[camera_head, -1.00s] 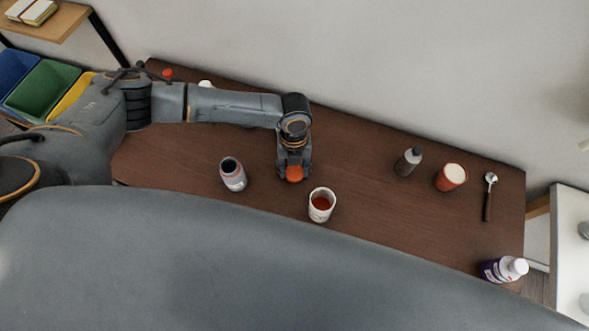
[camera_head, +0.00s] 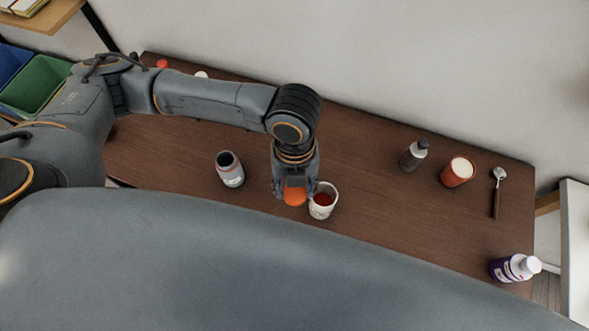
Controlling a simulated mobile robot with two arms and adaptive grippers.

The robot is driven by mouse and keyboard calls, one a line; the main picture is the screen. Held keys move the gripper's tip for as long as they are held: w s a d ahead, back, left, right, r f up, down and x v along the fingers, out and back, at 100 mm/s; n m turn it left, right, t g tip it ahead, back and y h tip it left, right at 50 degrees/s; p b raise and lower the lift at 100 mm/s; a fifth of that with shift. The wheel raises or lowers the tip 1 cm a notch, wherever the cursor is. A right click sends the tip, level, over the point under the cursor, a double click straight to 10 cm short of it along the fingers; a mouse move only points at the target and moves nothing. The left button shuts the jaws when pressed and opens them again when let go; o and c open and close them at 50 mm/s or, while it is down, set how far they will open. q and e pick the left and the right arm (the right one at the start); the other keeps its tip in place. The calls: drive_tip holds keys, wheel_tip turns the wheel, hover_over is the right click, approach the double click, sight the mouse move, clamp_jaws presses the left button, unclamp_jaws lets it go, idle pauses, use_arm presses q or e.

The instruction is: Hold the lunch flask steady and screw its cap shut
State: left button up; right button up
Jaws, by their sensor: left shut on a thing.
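My left gripper (camera_head: 295,188) points down over the table, shut on an orange cap (camera_head: 294,198), held just left of the white open container. That white container (camera_head: 323,210) stands upright with red inside and looks like the lunch flask. The cap overlaps its left rim in the picture; I cannot tell whether they touch. The fingertips are partly hidden by the gripper's own body. My right gripper is not in view.
An open grey labelled jar (camera_head: 230,173) stands to the left. A grey bottle (camera_head: 412,158), a red container with a pale top (camera_head: 457,172), a spoon (camera_head: 497,190) and a purple bottle with a white cap (camera_head: 514,268) are to the right. The table (camera_head: 385,215) is clear between them.

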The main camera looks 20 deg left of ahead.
use_arm(q)
drive_tip(key=s, duration=0.1)
drive_tip(key=s+d+r, duration=0.1)
drive_tip(key=shift+s+r, duration=0.2)
drive_tip(key=shift+s, duration=0.2)
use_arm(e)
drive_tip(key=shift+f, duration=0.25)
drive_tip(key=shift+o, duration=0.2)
